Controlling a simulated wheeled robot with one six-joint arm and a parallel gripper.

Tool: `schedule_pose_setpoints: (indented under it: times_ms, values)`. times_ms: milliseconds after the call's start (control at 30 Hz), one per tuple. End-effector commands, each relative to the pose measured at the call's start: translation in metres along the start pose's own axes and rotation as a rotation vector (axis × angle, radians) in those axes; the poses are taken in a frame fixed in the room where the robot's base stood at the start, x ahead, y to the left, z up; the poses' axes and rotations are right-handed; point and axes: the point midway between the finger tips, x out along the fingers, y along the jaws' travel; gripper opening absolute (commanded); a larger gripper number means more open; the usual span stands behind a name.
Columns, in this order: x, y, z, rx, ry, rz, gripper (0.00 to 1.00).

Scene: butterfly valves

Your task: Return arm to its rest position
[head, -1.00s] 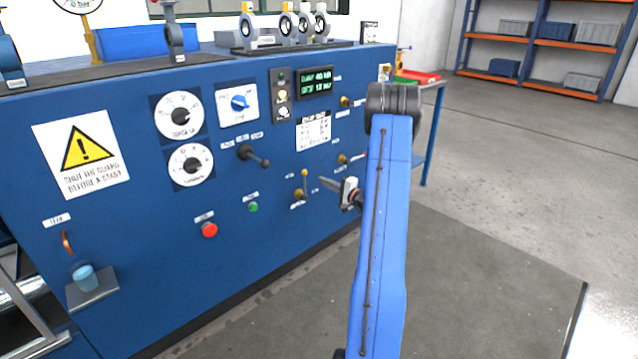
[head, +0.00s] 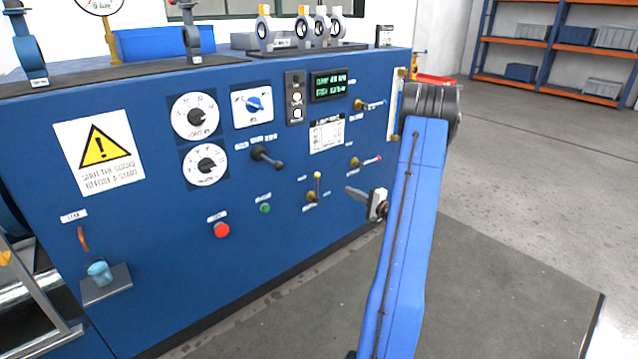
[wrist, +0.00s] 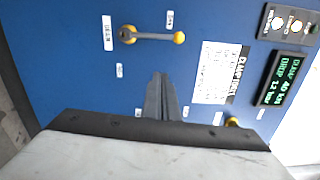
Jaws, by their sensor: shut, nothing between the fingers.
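My gripper (head: 354,191) shows in the head view at the end of my blue arm, in front of the lower right part of the blue panel (head: 330,230). Its fingers are together and empty, and point left toward the panel. In the wrist view the gripper (wrist: 161,84) is a narrow closed pair of dark fingers. A brass lever with a yellow knob (head: 317,175) is left of the fingertips in the head view. The lever also shows above the fingers in the wrist view (wrist: 150,36). The fingers look apart from it.
The panel carries a black-handled lever (head: 268,157), a red button (head: 222,230) and a green button (head: 265,208). Small valves (head: 366,161) sit beside my arm. Several butterfly valves (head: 303,32) stand on top. Shelves (head: 550,45) are far right. Open floor (head: 500,290) lies right of my arm.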

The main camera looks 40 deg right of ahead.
Motion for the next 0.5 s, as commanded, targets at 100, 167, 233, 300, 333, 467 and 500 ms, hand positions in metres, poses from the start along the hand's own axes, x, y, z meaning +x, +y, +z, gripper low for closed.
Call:
schedule_pose_setpoints:
  times_ms: [100,167,233,300,333,467,500]
  values:
    - [0.000,0.000,0.000,0.000,0.000,0.000,0.00]
    - [0.000,0.000,0.000,0.000,0.000,0.000,0.00]
    - [0.001,-0.001,0.002,0.000,-0.004,0.001,0.00]
    - [0.004,-0.006,0.010,-0.002,-0.023,0.006,0.00]
    - [0.007,-0.009,0.017,-0.003,-0.038,0.010,0.00]
    - [0.022,-0.030,0.066,-0.012,-0.146,0.044,0.00]
    - [0.027,-0.037,0.087,-0.015,-0.191,0.061,0.00]
